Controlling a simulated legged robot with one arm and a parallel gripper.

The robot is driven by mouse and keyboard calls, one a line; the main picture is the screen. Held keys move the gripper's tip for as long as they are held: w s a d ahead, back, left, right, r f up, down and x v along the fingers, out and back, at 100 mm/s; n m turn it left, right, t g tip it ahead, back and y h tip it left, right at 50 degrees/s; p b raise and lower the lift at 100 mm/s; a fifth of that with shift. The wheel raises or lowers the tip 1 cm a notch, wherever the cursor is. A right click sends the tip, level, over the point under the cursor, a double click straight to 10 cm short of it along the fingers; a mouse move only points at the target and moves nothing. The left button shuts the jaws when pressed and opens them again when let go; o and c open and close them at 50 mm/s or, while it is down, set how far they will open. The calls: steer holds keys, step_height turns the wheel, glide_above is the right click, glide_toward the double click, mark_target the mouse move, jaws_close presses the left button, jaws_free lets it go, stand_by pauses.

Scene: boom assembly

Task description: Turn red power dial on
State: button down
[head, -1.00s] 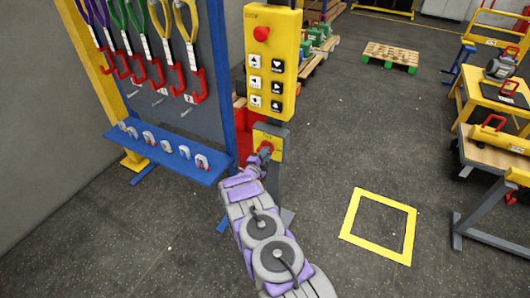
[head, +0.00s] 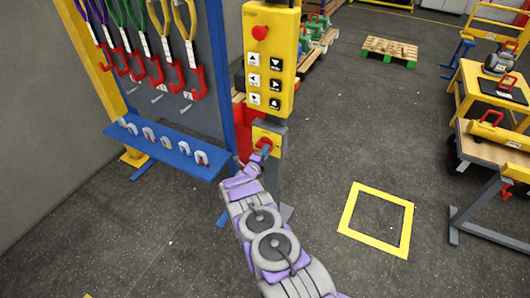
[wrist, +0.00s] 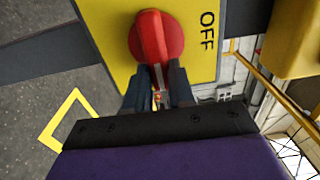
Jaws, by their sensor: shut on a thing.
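The red power dial (wrist: 153,36) sits on a yellow plate (wrist: 98,20) with the word OFF printed beside it in the wrist view. In the head view the dial (head: 266,143) is on the small yellow box (head: 275,136) low on the post, below the button panel. My gripper (wrist: 158,78) is shut on the dial's handle, with a dark finger on each side of it. In the head view my gripper (head: 262,151) is at the dial, and it hides part of it. The wrist view is turned, so the OFF text reads sideways.
Above the dial is a yellow button panel (head: 270,60) with a red stop button (head: 260,33). A blue rack (head: 175,155) with hooks and shackles stands at left. A yellow floor square (head: 348,212) lies on open floor at right.

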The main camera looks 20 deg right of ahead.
steer(key=shift+s+f, duration=0.15)
steer(key=shift+f, duration=0.2)
steer(key=c, duration=1.2)
jaws_free()
steer(key=shift+o, duration=1.2)
steer(key=shift+r, duration=0.2)
steer(key=p+v, duration=0.2)
steer(key=v, duration=1.5)
steer(key=shift+a+f, duration=0.1)
steer(key=shift+a, duration=0.05)
